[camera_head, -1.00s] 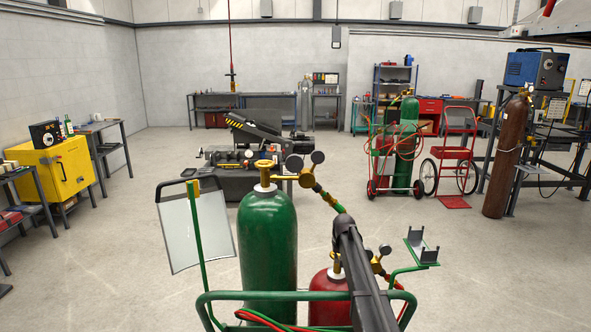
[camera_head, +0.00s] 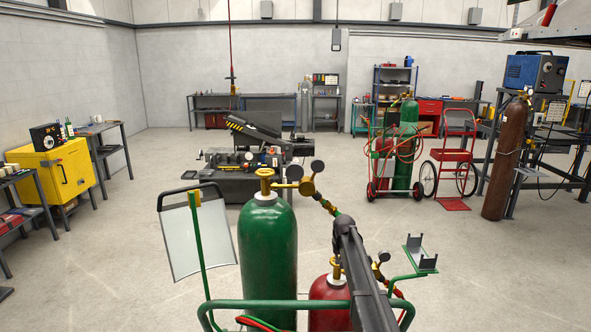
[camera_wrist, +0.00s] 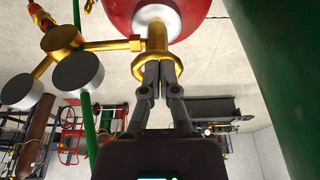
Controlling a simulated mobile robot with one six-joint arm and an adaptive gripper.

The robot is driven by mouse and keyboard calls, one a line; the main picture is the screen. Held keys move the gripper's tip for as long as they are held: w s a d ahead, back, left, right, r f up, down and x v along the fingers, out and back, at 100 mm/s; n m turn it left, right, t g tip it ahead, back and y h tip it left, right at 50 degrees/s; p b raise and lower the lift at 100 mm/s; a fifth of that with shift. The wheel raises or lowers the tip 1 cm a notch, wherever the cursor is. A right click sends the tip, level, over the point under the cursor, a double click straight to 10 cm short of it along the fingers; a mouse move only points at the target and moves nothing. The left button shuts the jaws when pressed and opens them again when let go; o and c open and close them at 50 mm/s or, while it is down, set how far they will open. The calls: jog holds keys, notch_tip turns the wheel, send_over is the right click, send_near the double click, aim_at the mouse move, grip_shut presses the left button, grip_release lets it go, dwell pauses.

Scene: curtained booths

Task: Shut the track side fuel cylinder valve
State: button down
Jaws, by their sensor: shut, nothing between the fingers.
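A red cylinder (camera_head: 328,290) stands in the near green-railed cart, to the right of a green cylinder (camera_head: 266,235). Its brass valve is partly behind my arm in the head view. In the wrist view the red cylinder (camera_wrist: 190,10) is at the top, with its brass handwheel (camera_wrist: 139,68) pointing at my gripper. My gripper (camera_wrist: 158,66) is shut and empty, its fingertips at the handwheel, overlapping it in the picture. Whether they touch it I cannot tell. The green cylinder has its own brass handwheel (camera_head: 264,173) and regulator (camera_head: 305,186).
The cart's green rail (camera_head: 255,304) and a bracket (camera_head: 420,255) stand close around the cylinders. Regulator gauges (camera_wrist: 78,71) hang left of my fingers. Open floor lies between.

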jog(key=p+v, duration=0.2)
jog(key=shift+w+r, duration=0.25)
jog(key=shift+r, duration=0.25)
